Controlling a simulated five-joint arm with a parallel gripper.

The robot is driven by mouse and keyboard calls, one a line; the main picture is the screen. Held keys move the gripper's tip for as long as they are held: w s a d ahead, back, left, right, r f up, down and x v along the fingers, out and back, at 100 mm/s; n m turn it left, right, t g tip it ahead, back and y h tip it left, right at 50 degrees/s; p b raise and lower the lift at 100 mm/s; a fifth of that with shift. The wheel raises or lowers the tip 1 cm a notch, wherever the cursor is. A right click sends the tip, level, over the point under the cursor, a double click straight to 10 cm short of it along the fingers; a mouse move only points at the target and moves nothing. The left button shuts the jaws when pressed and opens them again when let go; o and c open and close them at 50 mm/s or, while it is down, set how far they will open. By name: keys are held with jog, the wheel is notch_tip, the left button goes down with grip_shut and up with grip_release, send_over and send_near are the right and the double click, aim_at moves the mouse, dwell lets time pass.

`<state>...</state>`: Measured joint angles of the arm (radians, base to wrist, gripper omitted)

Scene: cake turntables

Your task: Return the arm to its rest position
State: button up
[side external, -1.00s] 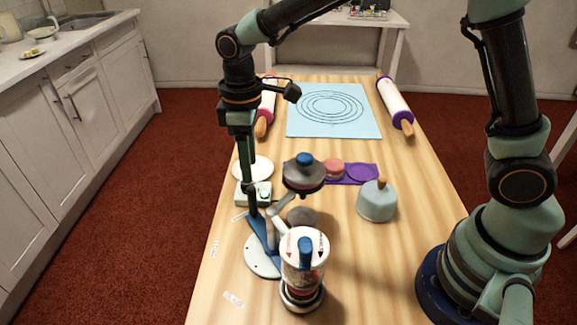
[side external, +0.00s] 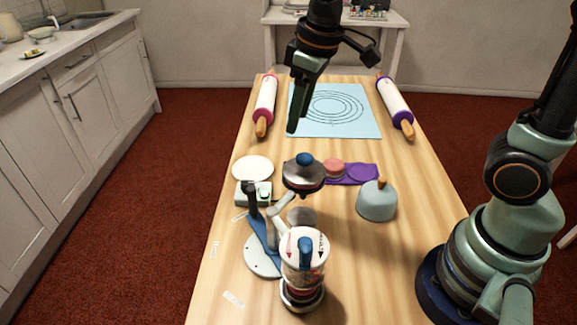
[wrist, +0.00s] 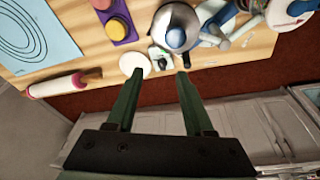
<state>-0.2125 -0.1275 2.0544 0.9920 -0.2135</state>
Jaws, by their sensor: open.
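My gripper (side external: 296,110) is raised above the table, its fingers pointing down, between the near part of the blue mat and the turntables. In the wrist view my gripper (wrist: 160,75) shows two dark green fingers spread apart with nothing between them. No object is held.
A counter (side external: 75,95) stands at left.

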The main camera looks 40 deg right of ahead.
jog(key=s+d+r+m+t, duration=0.1)
jog(key=s+d+m+t, duration=0.2)
jog(key=s+d, duration=0.4)
jog(key=shift+s+d+r+m+h, duration=0.3)
jog(key=shift+s+d+r+m, duration=0.1)
jog(key=shift+m, duration=0.5)
